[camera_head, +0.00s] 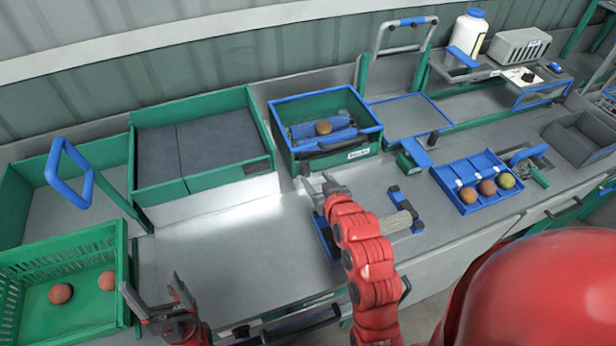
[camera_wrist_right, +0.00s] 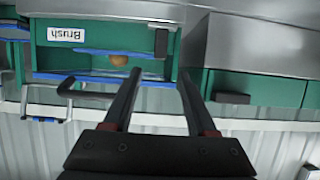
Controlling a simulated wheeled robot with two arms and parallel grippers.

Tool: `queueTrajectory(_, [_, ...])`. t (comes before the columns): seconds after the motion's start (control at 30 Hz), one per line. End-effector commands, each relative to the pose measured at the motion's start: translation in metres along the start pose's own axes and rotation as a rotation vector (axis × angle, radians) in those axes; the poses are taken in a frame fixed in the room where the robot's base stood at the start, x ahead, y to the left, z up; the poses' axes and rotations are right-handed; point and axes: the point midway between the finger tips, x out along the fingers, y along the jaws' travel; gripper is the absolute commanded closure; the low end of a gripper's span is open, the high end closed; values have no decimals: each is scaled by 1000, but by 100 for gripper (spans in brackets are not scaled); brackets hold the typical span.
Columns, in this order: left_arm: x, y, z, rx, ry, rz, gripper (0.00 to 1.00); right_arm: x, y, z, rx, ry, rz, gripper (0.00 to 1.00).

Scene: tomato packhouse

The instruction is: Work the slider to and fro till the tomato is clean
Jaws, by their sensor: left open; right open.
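The brush box (camera_head: 318,103) is green with blue edges and stands at the back of the bench; a label reading "Brush" is on its front. An orange-brown tomato (camera_head: 323,127) lies inside among blue parts; it also shows in the right wrist view (camera_wrist_right: 118,60). A short black grip (camera_wrist_right: 161,42) sits on the box front, probably the slider's handle. My right gripper (camera_head: 321,184) is open and empty in front of the box, apart from the grip; its fingers (camera_wrist_right: 158,78) frame the wrist view. My left gripper (camera_head: 150,286) is open and empty, low at the left.
A green crate (camera_head: 118,262) with two tomatoes stands at left front. A green box with dark grey pads (camera_head: 205,150) is left of the brush box. A blue tray (camera_head: 475,172) with three tomatoes lies at right. The bench between my arms (camera_head: 230,250) is clear.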

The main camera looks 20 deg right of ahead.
Motion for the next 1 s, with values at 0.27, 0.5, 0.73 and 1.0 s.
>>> queueTrajectory(0.27, [22, -1, -4, 0, 2, 0, 24, 43, -1, -6, 0, -1, -1, 43])
queueTrajectory(0.5, [28, -1, -5, 0, 2, 0, 24, 66, 0, -5, -1, 1, 0, 43])
queueTrajectory(0.73, [29, -1, -5, 0, 2, 0, 24, 72, 0, -3, -1, -1, 0, 43])
queueTrajectory(1.0, [29, -1, -5, 0, 2, 0, 24, 72, 0, -3, -1, 0, 0, 59])
